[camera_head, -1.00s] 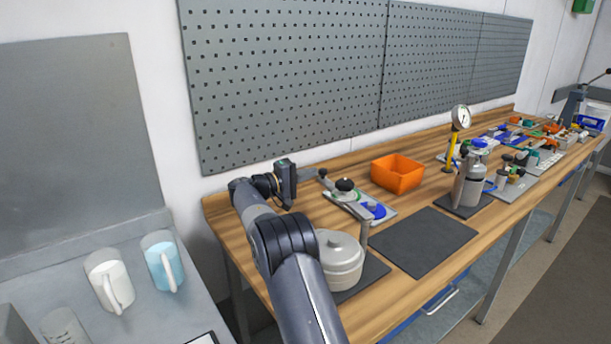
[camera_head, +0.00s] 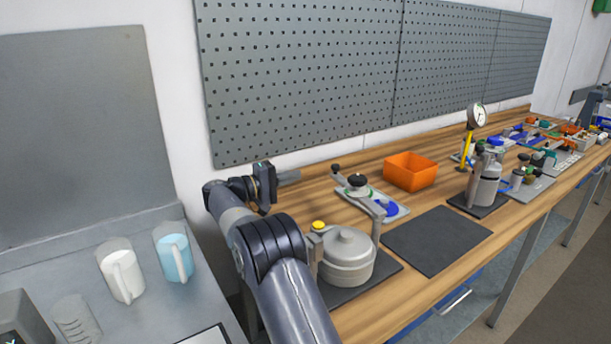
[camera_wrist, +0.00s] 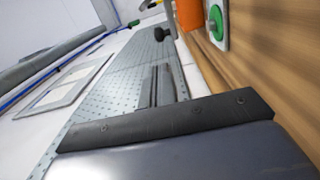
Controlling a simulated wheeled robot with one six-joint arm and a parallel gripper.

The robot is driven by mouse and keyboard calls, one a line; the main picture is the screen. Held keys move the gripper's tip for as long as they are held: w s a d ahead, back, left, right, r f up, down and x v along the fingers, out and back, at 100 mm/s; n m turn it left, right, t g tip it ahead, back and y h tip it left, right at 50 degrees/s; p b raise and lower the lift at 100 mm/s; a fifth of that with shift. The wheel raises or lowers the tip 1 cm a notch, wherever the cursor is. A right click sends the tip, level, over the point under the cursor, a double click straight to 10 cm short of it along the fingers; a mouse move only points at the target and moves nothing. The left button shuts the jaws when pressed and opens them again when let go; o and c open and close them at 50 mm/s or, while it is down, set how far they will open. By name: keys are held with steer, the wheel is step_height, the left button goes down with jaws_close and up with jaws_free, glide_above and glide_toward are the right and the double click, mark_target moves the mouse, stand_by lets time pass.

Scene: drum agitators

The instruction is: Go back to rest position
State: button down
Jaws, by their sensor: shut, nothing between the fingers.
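My gripper (camera_head: 288,178) is at the end of my arm, above the left end of the wooden bench, close to the wall. It is shut with nothing held. In the wrist view the gripper (camera_wrist: 160,88) points along the grey pegboard, which looks tilted there. A grey lidded drum (camera_head: 347,258) stands on a dark mat to the right of my arm, apart from the gripper. A yellow knob (camera_head: 319,225) shows beside the drum.
An orange bin (camera_head: 410,171) and an empty dark mat (camera_head: 437,240) lie on the bench. A metal bottle (camera_head: 486,182) and a dial gauge (camera_head: 476,116) stand farther right. A white mug (camera_head: 121,275) and a blue mug (camera_head: 174,258) stand on the grey surface at left. The pegboard (camera_head: 300,80) rises behind.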

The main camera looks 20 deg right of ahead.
steer(key=shift+s+a, duration=0.1)
steer(key=shift+a, duration=0.4)
steer(key=w+d+p, duration=0.1)
steer(key=d, duration=0.9)
steer(key=shift+w+p, duration=0.3)
